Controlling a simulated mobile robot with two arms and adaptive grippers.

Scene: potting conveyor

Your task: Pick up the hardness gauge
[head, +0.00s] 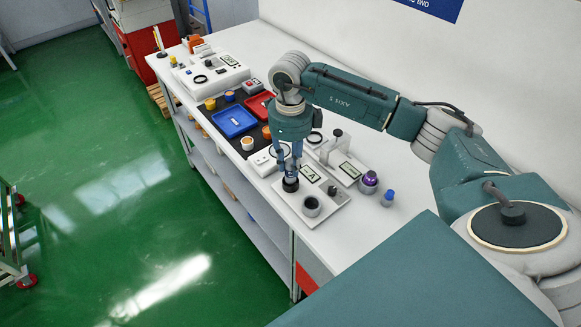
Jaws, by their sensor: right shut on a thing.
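My right gripper (289,170) reaches down from above at the near end of the white bench. It is shut on a small dark round thing, the hardness gauge (290,184), at the left side of a pale tray (335,206). I cannot tell whether the gauge still touches the tray. The gripper hides its upper part. A grey cup with a dark inside (312,206) and a card marked A (310,174) are on the same tray. My left gripper is not in view.
A second tray with a card (349,171) and a small stand (337,148) is behind. A purple-topped jar (369,182) and a blue-capped bottle (388,198) stand to the right. Blue (234,121) and red (262,104) trays lie farther left. The bench's front edge is close.

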